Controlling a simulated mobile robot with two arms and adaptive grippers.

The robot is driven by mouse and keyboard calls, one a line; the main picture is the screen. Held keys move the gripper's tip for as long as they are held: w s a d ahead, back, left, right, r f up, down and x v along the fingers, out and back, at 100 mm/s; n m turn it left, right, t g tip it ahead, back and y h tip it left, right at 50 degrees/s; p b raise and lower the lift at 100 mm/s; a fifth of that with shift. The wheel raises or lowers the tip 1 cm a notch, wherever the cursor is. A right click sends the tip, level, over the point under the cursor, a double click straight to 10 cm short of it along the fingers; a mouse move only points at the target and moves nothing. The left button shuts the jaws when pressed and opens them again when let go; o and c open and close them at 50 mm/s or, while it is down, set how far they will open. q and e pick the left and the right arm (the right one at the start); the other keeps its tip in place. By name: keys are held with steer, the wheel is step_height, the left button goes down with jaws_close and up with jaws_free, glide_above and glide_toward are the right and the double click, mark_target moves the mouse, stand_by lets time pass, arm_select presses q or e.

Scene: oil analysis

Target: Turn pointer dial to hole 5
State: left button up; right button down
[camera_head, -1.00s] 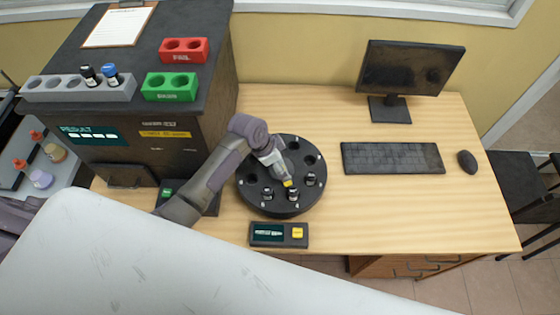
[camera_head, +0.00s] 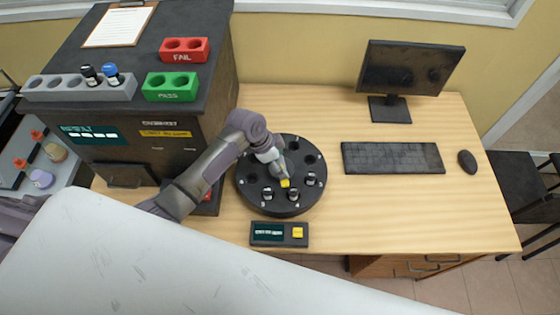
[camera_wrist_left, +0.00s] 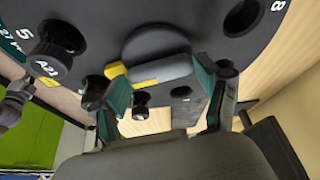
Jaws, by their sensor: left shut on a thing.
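The round black carousel (camera_head: 246,190) stands on the desk with numbered holes and several small vials. The pointer dial is at its middle; its yellow pointer tip (camera_head: 285,183) faces the front of the carousel. In the left wrist view the dark grey dial knob (camera_wrist_left: 160,68), with its yellow pointer (camera_wrist_left: 117,71), sits between my green-tipped fingers. My left gripper (camera_head: 279,171), also in the wrist view (camera_wrist_left: 160,88), is shut on the dial from above. The number 5 (camera_wrist_left: 24,33) shows at far left, beside a vial marked A21 (camera_wrist_left: 50,64). My right gripper is not in view.
A small panel with a yellow button (camera_head: 297,232) lies in front of the carousel. A keyboard (camera_head: 393,158), mouse (camera_head: 467,161) and monitor (camera_head: 411,72) are to the right. A dark cabinet (camera_head: 150,155) with red (camera_head: 184,55) and green (camera_head: 170,93) racks stands at left.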

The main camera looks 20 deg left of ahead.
arm_select(q)
steer(key=m, duration=0.1)
steer(key=m+g+b, duration=0.1)
steer(key=shift+w+a+f+m, duration=0.1)
steer(key=shift+f+m, duration=0.05)
steer(key=shift+m, duration=0.15)
steer(key=shift+m+g+h+b, duration=0.4)
steer(key=shift+m+g+b, duration=0.55)
steer(key=shift+m, duration=1.15)
steer(key=o, duration=1.2)
steer(key=shift+c, duration=0.2)
